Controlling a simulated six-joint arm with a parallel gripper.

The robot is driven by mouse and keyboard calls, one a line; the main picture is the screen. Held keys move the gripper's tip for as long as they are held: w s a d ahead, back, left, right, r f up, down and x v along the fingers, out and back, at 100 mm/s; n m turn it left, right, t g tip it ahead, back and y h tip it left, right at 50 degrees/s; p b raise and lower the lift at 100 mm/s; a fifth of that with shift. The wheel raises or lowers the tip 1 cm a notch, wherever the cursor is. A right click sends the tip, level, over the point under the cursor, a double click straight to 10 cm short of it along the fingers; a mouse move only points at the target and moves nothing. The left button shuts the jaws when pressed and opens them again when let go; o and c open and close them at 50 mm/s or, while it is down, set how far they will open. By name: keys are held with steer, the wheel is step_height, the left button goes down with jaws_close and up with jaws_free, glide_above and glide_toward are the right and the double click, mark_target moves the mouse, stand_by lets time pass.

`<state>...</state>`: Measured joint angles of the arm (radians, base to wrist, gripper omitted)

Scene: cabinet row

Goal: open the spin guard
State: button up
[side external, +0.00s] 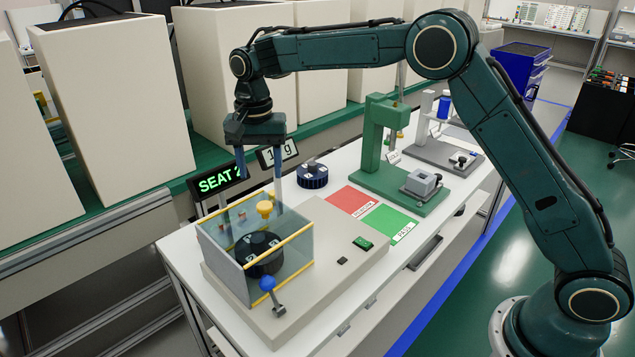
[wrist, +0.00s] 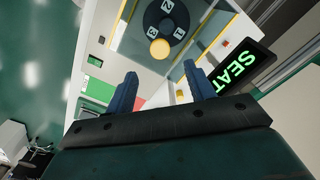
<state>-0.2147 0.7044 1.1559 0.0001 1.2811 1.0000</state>
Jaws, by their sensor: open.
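The spin guard (side external: 222,262) is a clear box with yellow edges on a beige base unit, and it looks closed over a black rotor (side external: 265,252). A yellow knob (side external: 264,208) stands at its top; the wrist view shows the knob (wrist: 159,49) in front of the rotor (wrist: 166,14). A lever with a blue ball (side external: 267,284) is at the guard's front. My gripper (side external: 259,192) points down above the guard, open and empty. In the wrist view my gripper (wrist: 158,78) has its blue fingers on either side of the knob's line, with the knob beyond the tips.
A lit SEAT display (side external: 220,180) stands close behind the guard; it also shows in the wrist view (wrist: 245,68). A dark blue round part (side external: 312,175), red pad (side external: 350,201), green pad (side external: 391,223) and green press (side external: 375,145) are to the right.

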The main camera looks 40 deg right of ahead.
mark_target(265, 204)
step_height(265, 204, down, 9)
steer(key=shift+r, duration=0.15)
stand_by(0.4)
jaws_close()
steer(key=shift+d, duration=0.1)
